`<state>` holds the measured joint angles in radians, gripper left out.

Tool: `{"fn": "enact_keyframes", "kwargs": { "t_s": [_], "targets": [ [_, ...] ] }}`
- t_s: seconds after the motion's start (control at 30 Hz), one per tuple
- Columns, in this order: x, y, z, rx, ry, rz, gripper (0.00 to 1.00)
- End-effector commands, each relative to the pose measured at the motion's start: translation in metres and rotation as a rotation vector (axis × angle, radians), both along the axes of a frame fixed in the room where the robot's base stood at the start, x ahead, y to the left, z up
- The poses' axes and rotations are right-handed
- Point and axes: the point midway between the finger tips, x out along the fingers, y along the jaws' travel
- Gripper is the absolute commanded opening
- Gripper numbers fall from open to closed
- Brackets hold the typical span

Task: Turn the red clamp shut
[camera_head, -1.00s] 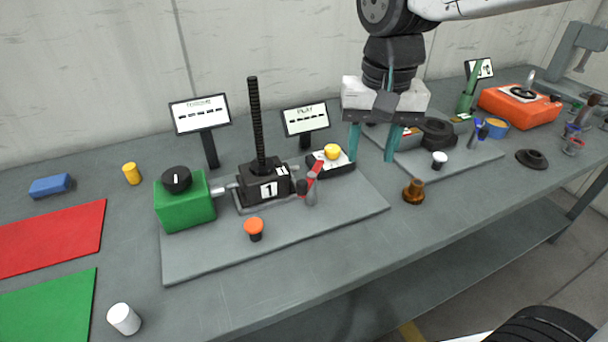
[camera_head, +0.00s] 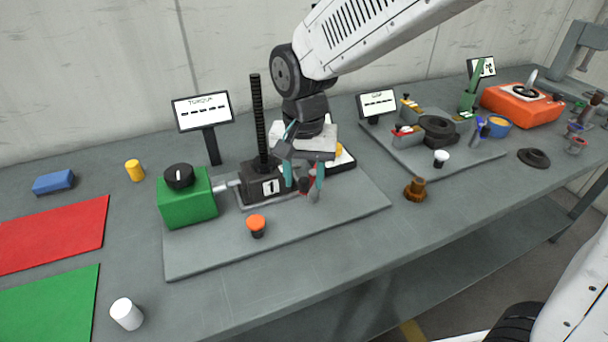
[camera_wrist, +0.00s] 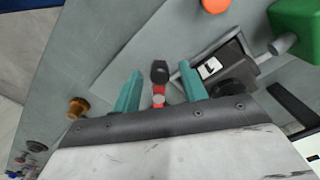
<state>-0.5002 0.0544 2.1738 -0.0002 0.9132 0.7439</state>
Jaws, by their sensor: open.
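The red clamp (camera_wrist: 158,90) is a small red lever with a dark grip end, beside the black screw jack. In the wrist view it lies between the two teal fingers of my gripper (camera_wrist: 159,88), with gaps on both sides. In the head view my gripper (camera_head: 303,180) is at the right side of the jack (camera_head: 262,182), fingers open around the clamp, which is partly hidden. The jack is marked 1 and has a tall black threaded rod. I cannot tell whether a finger touches the clamp.
A green box (camera_head: 187,199) with a black knob joins the jack at left. An orange button (camera_head: 256,226) stands in front on the grey base plate (camera_head: 200,258). The yellow button's box (camera_head: 342,160) is behind my gripper. A brown knob (camera_head: 415,190) stands to the right.

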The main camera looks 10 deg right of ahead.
Motion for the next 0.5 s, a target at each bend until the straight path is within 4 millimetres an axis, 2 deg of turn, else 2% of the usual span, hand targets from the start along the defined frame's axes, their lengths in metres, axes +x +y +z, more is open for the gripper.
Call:
{"fn": "enact_keyframes", "kwargs": {
  "t_s": [0.27, 0.3, 0.43, 0.5],
  "targets": [
    [-0.0001, -0.0001, -0.0030, 0.000, 0.000, 0.000, 0.43],
    [-0.0001, -0.0001, -0.0030, 0.000, 0.000, 0.000, 0.37],
    [-0.0001, -0.0001, -0.0028, 0.000, 0.000, 0.000, 0.01],
    [-0.0001, -0.0001, -0.0028, 0.000, 0.000, 0.000, 0.00]
  ]
}}
